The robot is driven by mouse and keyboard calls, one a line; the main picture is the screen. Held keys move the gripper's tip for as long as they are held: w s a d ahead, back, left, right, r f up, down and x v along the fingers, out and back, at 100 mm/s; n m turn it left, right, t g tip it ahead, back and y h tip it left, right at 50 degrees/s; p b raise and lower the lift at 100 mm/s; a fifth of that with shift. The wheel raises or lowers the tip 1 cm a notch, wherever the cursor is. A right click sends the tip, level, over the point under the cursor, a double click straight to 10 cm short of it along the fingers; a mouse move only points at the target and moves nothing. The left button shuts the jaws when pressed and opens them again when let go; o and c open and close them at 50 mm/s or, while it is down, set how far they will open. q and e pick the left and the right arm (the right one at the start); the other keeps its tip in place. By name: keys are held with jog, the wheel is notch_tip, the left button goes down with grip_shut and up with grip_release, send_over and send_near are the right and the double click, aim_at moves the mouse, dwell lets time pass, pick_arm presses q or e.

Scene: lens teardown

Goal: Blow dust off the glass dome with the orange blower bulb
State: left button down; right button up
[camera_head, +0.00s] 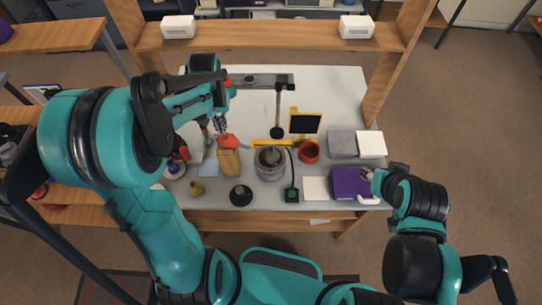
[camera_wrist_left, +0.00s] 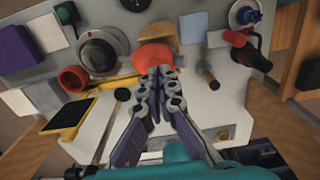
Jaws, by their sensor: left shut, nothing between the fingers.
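The orange blower bulb (camera_head: 228,141) lies at the left-centre of the table, against a tan wooden block (camera_head: 229,162). In the left wrist view the bulb (camera_wrist_left: 154,57) is just beyond my fingertips. My left gripper (camera_head: 220,126) hangs pointing down right by the bulb; its fingers (camera_wrist_left: 161,72) are together with nothing between them. I cannot tell whether they touch the bulb. A round grey metal piece with a dark domed top, seemingly the glass dome (camera_head: 270,158), stands right of the bulb; it also shows in the left wrist view (camera_wrist_left: 99,52). My right gripper (camera_head: 369,174) is by the purple box; its fingers are too small to read.
A red cup (camera_head: 309,151), a yellow-framed dark panel (camera_head: 305,123) and a small dark-green block on a cable (camera_head: 291,194) surround the dome. A purple box (camera_head: 350,183) lies at front right. Red-and-black items (camera_head: 182,152) stand left of the bulb. The table's back is mostly clear.

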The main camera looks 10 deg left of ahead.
pick_arm(q)
jog(key=shift+f+b, duration=1.3)
jog(key=shift+f, duration=0.25)
jog(key=shift+r, duration=0.15)
jog(key=shift+r+p, duration=1.15)
jog(key=shift+r, duration=0.35)
jog(key=shift+f, duration=0.2)
